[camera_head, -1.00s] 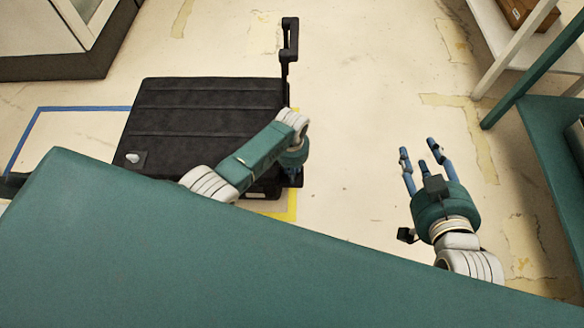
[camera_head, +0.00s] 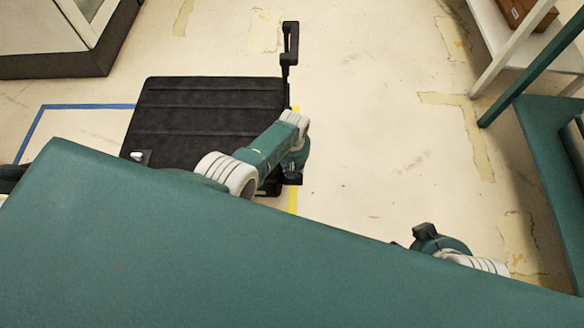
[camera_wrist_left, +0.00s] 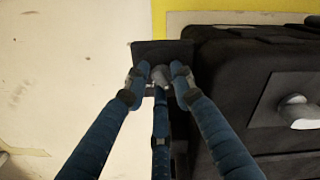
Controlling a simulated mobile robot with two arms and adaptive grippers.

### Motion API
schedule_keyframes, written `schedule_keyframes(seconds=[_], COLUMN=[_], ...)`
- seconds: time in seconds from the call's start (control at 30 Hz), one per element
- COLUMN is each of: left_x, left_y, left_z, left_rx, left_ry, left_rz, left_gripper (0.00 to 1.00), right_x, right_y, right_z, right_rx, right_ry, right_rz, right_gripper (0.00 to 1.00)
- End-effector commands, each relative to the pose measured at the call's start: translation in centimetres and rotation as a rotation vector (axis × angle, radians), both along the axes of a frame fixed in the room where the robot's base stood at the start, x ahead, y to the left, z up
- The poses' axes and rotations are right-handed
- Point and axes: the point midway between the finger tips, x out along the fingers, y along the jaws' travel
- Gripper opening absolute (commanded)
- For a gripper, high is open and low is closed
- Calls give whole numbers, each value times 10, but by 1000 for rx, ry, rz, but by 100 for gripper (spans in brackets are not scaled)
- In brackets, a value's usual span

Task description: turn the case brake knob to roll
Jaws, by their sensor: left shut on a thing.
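The black case (camera_head: 210,110) lies on the floor, its upright black handle (camera_head: 290,45) at the right end. My left gripper (camera_wrist_left: 160,72) is at the case's right near corner. In the left wrist view its blue fingers are closed around a small grey knob (camera_wrist_left: 160,77) in front of a dark plate (camera_wrist_left: 163,50) beside the case. The fingers cover much of the knob, so its setting cannot be read. In the head view the left hand hides it.
Another pale fitting (camera_wrist_left: 298,112) sits on the case's side in the left wrist view. Blue tape (camera_head: 60,107) and yellow tape (camera_head: 293,202) lie around the case. White and green shelving (camera_head: 545,60) stands at right. The floor between is clear.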

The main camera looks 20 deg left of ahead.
Motion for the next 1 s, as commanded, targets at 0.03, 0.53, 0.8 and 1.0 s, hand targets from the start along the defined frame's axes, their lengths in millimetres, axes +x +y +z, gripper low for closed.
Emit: schedule_keyframes(seconds=[0.03, 0.53, 0.8, 1.0], left_x=[-9, -9, -9, -9], left_y=[-5, -7, -7, -7], left_z=[-3, -4, -5, -5], left_rx=[-8, -8, -8, -8], left_ry=[22, 23, 23, 23], left_rz=[36, 273, 296, 296], left_gripper=[0, 0, 0, 0], right_x=[-2, -9, -10, -10], right_y=[-1, -3, -3, -3], right_z=[0, -2, -2, -2], right_rx=[-2, -7, -8, -8], right_ry=[7, 34, 38, 38], right_rz=[-1, -3, -3, -3], right_gripper=[40, 40, 40, 40])
